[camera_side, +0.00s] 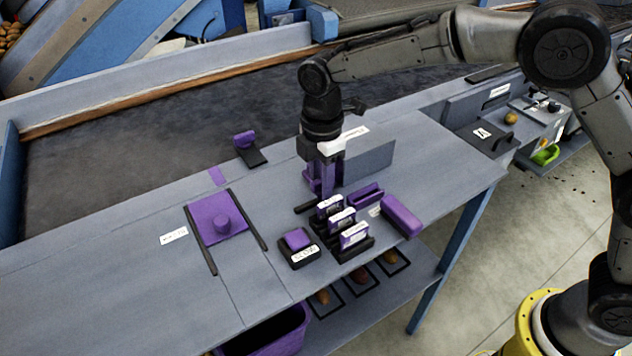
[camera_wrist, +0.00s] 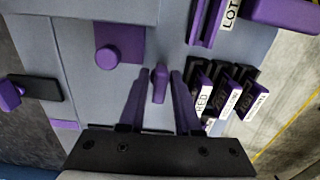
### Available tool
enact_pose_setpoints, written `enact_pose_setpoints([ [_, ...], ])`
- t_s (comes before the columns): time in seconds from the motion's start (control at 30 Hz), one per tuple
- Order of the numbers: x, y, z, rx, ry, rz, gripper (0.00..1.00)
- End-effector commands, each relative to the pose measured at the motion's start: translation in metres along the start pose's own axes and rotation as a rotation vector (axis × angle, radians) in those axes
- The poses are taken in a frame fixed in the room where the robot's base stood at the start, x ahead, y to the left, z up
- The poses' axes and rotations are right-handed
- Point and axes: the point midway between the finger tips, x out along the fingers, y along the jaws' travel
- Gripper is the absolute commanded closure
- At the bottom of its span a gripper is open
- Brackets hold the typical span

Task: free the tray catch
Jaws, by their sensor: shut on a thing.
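My gripper (camera_side: 322,184) points straight down near the middle of the bench, behind the row of labelled cards. In the wrist view its two purple fingers (camera_wrist: 158,88) are on either side of a small purple tab (camera_wrist: 159,82), and it is shut on this tab. I take the tab to be the tray catch, but no label shows on it. In the side view the fingers hide the tab. A purple plate with a round knob (camera_wrist: 107,56) lies beyond the fingers in the wrist view.
Purple cards (camera_side: 341,219) stand in black slots in front of my gripper. A grey upright panel (camera_side: 369,163) is close behind at right. A purple block (camera_side: 402,216) lies right. A railed purple plate (camera_side: 206,214) is left. The bench's left front is clear.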

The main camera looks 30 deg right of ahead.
Motion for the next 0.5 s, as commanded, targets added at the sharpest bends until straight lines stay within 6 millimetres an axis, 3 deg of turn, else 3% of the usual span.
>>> enact_pose_setpoints([
  [0.1, -0.0018, 0.0006, -0.0005, 0.001, 0.002, 0.004, 1.00],
  [0.13, -0.0018, 0.0006, -0.0005, 0.001, 0.002, 0.004, 0.68],
  [0.5, -0.0075, 0.0010, -0.0006, 0.002, 0.002, 0.005, 0.68],
])
